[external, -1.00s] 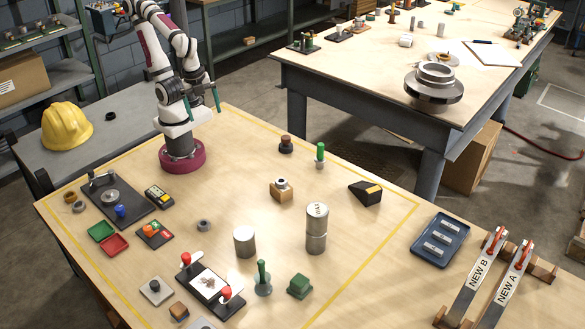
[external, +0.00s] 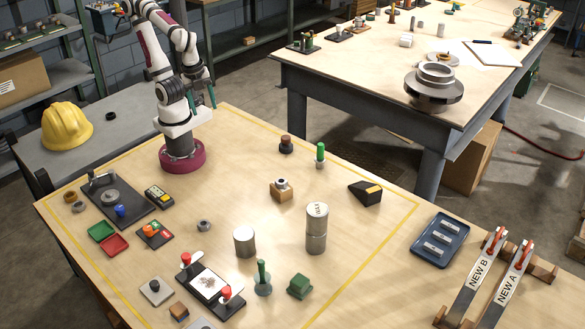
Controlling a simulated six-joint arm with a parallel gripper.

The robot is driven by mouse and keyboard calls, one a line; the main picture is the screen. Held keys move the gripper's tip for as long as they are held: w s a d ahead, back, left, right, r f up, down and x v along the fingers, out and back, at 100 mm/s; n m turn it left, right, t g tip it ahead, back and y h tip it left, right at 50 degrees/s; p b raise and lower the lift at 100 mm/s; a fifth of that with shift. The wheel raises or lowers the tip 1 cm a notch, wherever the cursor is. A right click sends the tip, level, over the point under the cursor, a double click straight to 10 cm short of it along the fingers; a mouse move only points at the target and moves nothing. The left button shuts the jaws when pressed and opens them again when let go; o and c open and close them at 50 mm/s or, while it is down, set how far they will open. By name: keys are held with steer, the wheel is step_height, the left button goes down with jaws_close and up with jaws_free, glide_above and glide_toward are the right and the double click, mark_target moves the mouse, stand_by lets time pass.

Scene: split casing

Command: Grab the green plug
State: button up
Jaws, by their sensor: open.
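A bright green plug (external: 320,152) with a pale lower end stands upright on the table, near the yellow line at the back right of the marked area. My gripper (external: 202,102) is raised above my base at the back left, with its two teal fingers apart and nothing between them. It is well to the left of the green plug and higher than it. Two other green things stand near the front: a dark green upright handle on a round base (external: 262,278) and a green block (external: 299,286).
A dark brown knob (external: 286,144) stands close left of the plug. A black and yellow wedge (external: 366,193), a wooden block with a metal top (external: 281,190) and tall metal cylinders (external: 317,230) stand nearby. The table between my base and the wooden block is clear.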

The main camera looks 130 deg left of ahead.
steer(key=w+d+r+n+t+h, duration=0.1)
steer(key=w+d+n+t+h, duration=0.2)
steer(key=w, duration=0.8)
steer(key=r+n+t+y, duration=0.2)
steer(key=n+t+y, duration=0.5)
steer(key=n+y, duration=0.35)
glide_above(320, 156)
steer(key=s+d, duration=0.3)
steer(key=shift+n, duration=0.65)
steer(key=f, duration=1.3)
steer(key=a+f, duration=0.1)
steer(key=f, duration=0.6)
steer(key=shift+s, duration=0.3)
steer(key=x, duration=0.8)
steer(key=shift+s+f, duration=0.1)
steer(key=shift+s, duration=0.15)
jaws_close()
steer(key=shift+y, duration=0.25)
